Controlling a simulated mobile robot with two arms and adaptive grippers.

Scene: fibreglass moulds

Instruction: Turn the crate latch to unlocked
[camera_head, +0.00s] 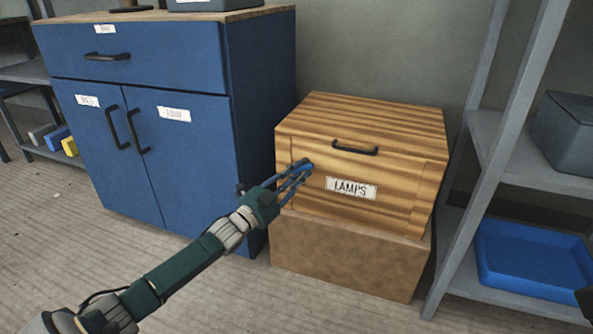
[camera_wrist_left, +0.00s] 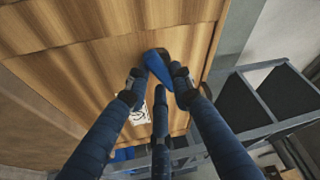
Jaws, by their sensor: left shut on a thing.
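The wooden crate (camera_head: 400,125), striped and labelled LAMPS, has a dark handle (camera_head: 355,148) on its upper front. My left gripper (camera_head: 303,170) reaches the left part of the crate's front. It is shut on the small blue latch (camera_wrist_left: 156,64), which shows between the fingertips in the left wrist view (camera_wrist_left: 157,78). In the head view the fingers mostly hide the latch, and I cannot tell its setting. The wood front (camera_wrist_left: 100,50) fills much of the left wrist view. My right gripper is not clearly seen.
The crate rests on a brown block (camera_head: 345,255). A blue cabinet (camera_head: 190,135) stands close on the left. A grey shelf rack (camera_head: 495,125) with a blue tray (camera_head: 535,255) stands on the right. The floor (camera_head: 60,235) in front is clear.

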